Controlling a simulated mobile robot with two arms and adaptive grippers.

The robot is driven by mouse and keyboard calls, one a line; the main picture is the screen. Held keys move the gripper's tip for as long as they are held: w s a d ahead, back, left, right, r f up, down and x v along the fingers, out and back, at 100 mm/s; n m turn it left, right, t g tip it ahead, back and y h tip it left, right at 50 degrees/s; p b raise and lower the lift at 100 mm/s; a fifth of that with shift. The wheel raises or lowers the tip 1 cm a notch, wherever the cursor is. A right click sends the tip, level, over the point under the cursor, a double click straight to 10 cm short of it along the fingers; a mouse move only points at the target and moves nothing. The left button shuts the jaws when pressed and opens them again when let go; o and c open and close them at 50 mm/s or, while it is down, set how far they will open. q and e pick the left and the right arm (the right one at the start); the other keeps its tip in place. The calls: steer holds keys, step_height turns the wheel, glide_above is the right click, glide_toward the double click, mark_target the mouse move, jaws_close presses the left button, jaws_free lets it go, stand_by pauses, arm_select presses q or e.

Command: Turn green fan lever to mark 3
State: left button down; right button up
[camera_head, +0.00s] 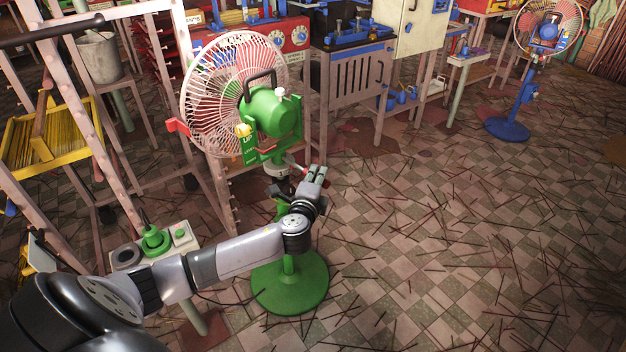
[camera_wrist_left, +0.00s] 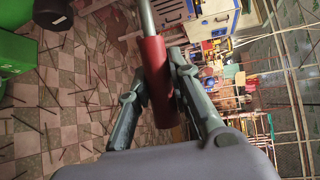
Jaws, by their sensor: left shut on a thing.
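The green fan has a white wire cage, a green motor housing (camera_head: 270,112) and a round green base (camera_head: 290,284). Its lever is a grey rod with a red grip (camera_wrist_left: 157,78), seen in the left wrist view. My left gripper (camera_head: 314,176) is beside the fan's post, below the motor housing. In the left wrist view its two fingers (camera_wrist_left: 160,75) are closed around the red grip. In the head view the lever is small and mostly hidden by my fingers. No mark numbers can be read. My right gripper does not show.
A small stand with a green knob (camera_head: 156,241) is left of the fan base, beneath my arm. Pale metal racks, a yellow tray (camera_head: 40,145) and a bucket (camera_head: 98,58) stand at left. A blue fan (camera_head: 507,128) is at the far right. The right floor is open, strewn with sticks.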

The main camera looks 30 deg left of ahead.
arm_select(q)
steer(key=w+n+g+y+b, duration=0.3)
steer(key=w+n+y, duration=0.2)
steer(key=w, duration=0.1)
steer(key=shift+a+g+y, duration=0.15)
steer(key=shift+g+y, duration=0.25)
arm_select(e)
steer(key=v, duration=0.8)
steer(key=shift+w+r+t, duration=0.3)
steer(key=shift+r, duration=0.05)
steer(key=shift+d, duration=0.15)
arm_select(q)
steer(key=c, duration=1.4)
jaws_free()
steer(key=shift+w, duration=0.15)
steer(key=shift+c, duration=0.2)
steer(key=v, duration=1.2)
